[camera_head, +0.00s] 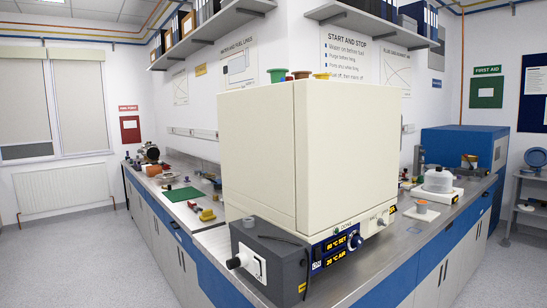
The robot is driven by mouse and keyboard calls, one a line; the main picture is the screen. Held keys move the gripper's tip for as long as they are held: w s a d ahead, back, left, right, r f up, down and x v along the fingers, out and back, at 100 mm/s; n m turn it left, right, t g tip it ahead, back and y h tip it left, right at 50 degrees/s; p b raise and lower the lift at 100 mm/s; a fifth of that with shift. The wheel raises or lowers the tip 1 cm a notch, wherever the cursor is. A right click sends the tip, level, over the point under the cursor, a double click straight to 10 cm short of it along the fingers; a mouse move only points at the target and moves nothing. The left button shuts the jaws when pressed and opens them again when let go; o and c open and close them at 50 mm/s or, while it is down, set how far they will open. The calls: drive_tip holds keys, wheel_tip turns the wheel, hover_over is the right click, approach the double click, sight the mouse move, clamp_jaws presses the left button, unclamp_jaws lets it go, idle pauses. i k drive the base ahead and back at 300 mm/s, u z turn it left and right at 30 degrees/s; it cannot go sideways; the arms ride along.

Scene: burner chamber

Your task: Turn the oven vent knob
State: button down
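The oven is a large cream box (310,155) standing on the near corner of the steel bench. Below its front is a dark blue panel (336,248) with two amber displays, the upper one with "SET" and the lower with "AIR". A dark round knob (355,242) sits beside the displays. A smaller knob (381,221) sits further right under the front face. I cannot tell which knob is the vent knob. My gripper is not in view.
A grey box (268,262) with a protruding knob (234,263) stands against the oven's left side. A white balance-like device (438,187) and a blue cabinet (465,148) stand behind on the right. Floor is clear at left (70,260). Shelves (205,35) hang above.

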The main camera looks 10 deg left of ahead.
sight(381, 221)
drive_tip(key=u, duration=0.1)
drive_tip(key=i, duration=1)
drive_tip(key=z, duration=0.1)
